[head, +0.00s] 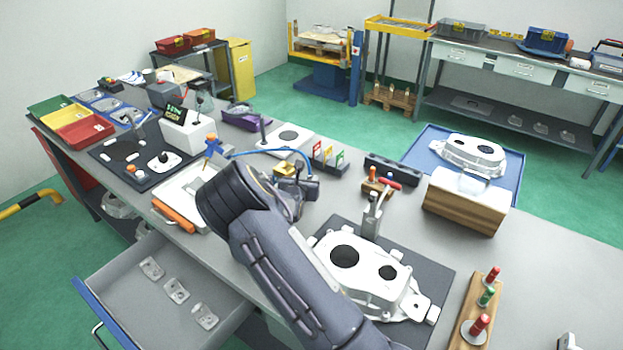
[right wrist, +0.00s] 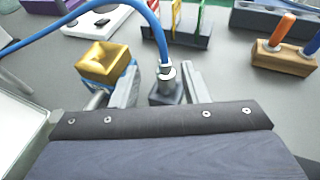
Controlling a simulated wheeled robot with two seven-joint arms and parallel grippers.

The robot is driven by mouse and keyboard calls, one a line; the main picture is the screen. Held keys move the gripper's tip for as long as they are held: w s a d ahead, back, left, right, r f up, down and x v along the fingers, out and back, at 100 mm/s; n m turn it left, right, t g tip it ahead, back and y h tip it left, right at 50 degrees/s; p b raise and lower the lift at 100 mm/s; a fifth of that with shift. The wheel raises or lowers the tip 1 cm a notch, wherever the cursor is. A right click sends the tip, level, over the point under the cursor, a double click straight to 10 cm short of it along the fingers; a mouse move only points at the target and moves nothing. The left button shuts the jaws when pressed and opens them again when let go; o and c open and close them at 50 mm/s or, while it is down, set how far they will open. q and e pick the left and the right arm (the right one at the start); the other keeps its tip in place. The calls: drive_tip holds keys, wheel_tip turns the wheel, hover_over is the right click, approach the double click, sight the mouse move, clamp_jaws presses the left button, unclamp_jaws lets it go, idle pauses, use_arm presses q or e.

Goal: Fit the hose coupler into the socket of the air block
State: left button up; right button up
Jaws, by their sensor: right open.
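The hose coupler (right wrist: 166,72) is a small silver fitting on the end of a blue hose (right wrist: 105,9); the hose also shows in the head view (head: 258,152). The coupler stands upright at the top of a small dark grey block (right wrist: 164,94); how deep it sits is not clear. My right gripper (right wrist: 162,86) is open, with one finger on each side of the coupler and block. I cannot tell which block is the air block. My left gripper is out of view.
A rack with coloured cards (head: 328,158) stands behind the gripper. A wooden holder with an orange-handled tool (head: 374,184) is to the right. A large casting (head: 368,270) lies on a dark mat at the front. An open drawer (head: 165,300) juts out front left.

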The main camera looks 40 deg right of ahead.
sight(309, 177)
drive_tip(key=p+x, duration=0.1)
drive_tip(key=x, duration=0.4)
drive_tip(key=shift+s+d+f+p, duration=0.1)
drive_tip(key=shift+d+f+p, duration=0.15)
drive_tip(key=shift+d+p, duration=0.15)
drive_tip(key=shift+d+f, duration=0.15)
drive_tip(key=shift+c, duration=0.4)
clamp_jaws()
